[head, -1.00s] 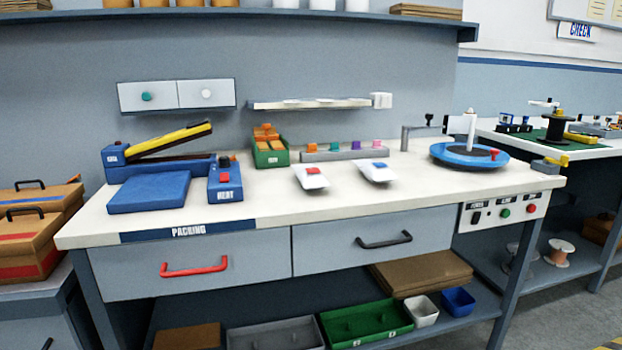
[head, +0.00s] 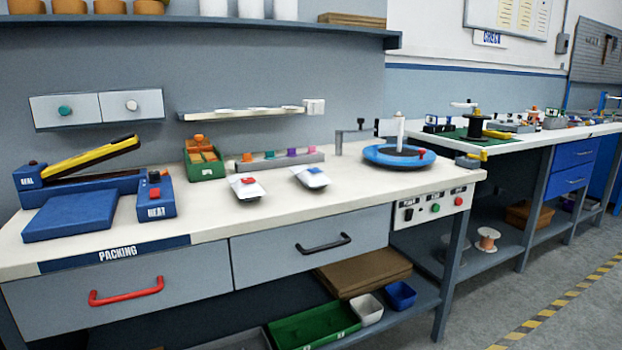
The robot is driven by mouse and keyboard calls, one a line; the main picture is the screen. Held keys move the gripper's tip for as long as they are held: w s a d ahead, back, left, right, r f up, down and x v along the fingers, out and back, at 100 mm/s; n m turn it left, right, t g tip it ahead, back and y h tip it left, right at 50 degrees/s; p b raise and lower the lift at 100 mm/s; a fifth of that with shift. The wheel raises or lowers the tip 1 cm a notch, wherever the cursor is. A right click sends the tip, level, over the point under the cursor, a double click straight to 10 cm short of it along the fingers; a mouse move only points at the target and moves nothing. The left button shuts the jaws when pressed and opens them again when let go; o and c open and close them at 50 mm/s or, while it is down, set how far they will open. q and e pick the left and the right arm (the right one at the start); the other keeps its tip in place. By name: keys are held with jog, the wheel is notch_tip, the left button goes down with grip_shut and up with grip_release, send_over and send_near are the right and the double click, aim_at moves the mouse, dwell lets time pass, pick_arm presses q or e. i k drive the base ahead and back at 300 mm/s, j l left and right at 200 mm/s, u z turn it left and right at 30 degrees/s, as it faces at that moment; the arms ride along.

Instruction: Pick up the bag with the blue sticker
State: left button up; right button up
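The bag with the blue sticker (head: 311,178) is a small white bag lying on the packing table (head: 280,206), right of the table's middle. Its blue sticker is on the top. A similar white bag with a red sticker (head: 247,188) lies just to its left, with a gap between them. Neither of my grippers shows in the head view.
A blue sealer (head: 80,190) and a blue heat box (head: 155,196) stand at the left. A blue turntable (head: 399,157) stands right. The table front edge is clear.

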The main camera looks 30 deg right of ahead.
aim_at(313, 178)
jog(key=k+l, duration=0.1)
jog(key=l, duration=1.15)
jog(key=k+l, duration=0.15)
jog(key=l, duration=0.45)
jog(key=k+l+u, duration=0.1)
jog(key=l, duration=0.5)
jog(key=k+l, duration=0.1)
jog(key=l, duration=0.55)
